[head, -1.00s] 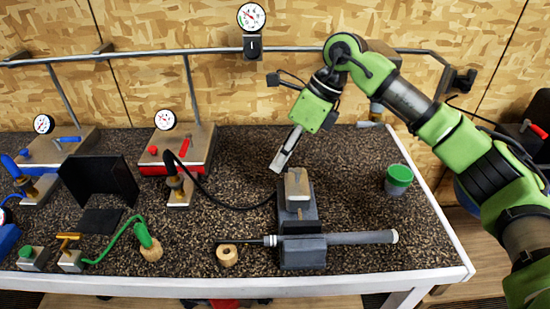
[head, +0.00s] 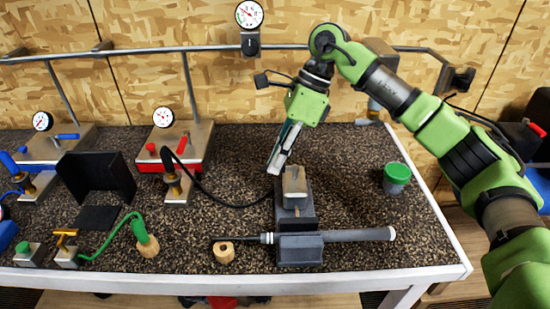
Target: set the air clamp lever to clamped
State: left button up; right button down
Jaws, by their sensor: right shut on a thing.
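The grey air clamp (head: 299,250) stands near the middle front of the bench, with a pale metal block (head: 294,187) on its rear part. A grey golf grip on a shaft (head: 355,235) lies across the clamp and sticks out to the right. My right gripper (head: 275,166) points down and left, its fingertips close behind and left of the metal block. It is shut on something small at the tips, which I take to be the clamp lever. The fingers hide that lever, so its position cannot be told. My left gripper is not in view.
A black hose (head: 222,203) runs to the clamp's left side. A green-lidded jar (head: 396,178) stands to the right. Gauged boxes, including a red-based one (head: 205,150), and a black stand (head: 97,178) are on the left. The bench's right part is mostly clear.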

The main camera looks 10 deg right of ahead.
jog(key=shift+r, duration=0.1)
jog(key=c, duration=2.1)
grip_release()
jog(key=v, duration=1.2)
